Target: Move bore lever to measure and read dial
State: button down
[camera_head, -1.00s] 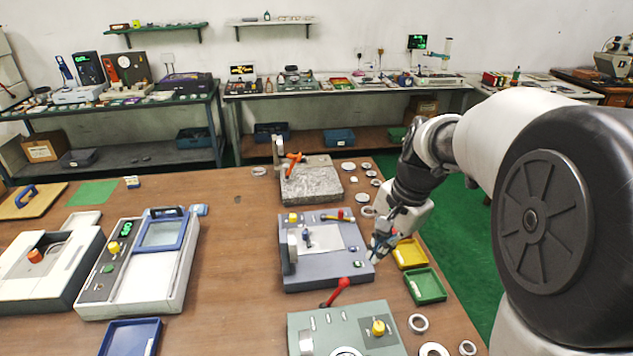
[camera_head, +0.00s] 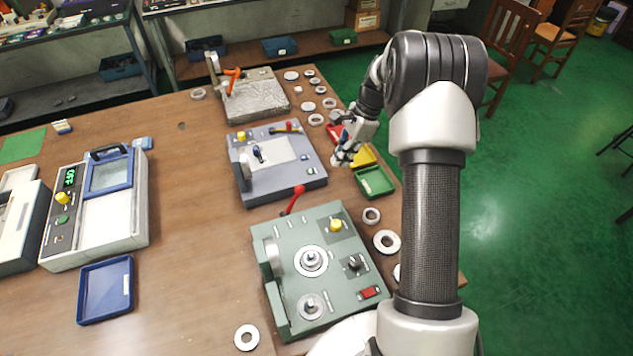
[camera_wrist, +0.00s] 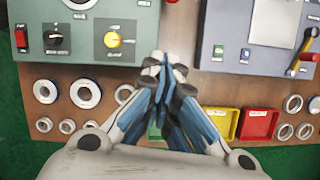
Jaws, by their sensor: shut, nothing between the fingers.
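A green-grey machine (camera_head: 330,285) stands at the table's front right, with a red-knobbed lever (camera_head: 294,200) at its far edge, a yellow knob (camera_head: 335,225) and a ring on its round seat (camera_head: 311,260). I cannot tell which is the bore lever. My gripper (camera_head: 343,155) is shut and empty at the blue-grey machine's right side. In the wrist view my gripper (camera_wrist: 165,75) points between the two machines, with the yellow knob (camera_wrist: 113,40) to its left.
Green (camera_head: 375,182), yellow (camera_head: 362,158) and red trays lie beside my gripper. Loose rings (camera_head: 386,242) lie along the right edge. A stone plate (camera_head: 258,100) with an orange lever is behind.

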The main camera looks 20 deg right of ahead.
jog(key=b+x, duration=0.2)
jog(key=x, duration=0.8)
jog(key=shift+f+b, duration=0.2)
jog(key=shift+b, duration=0.1)
jog(key=a, duration=0.4)
jog(key=shift+w+r, duration=0.3)
jog(key=shift+r, duration=0.05)
jog(key=shift+r, duration=0.15)
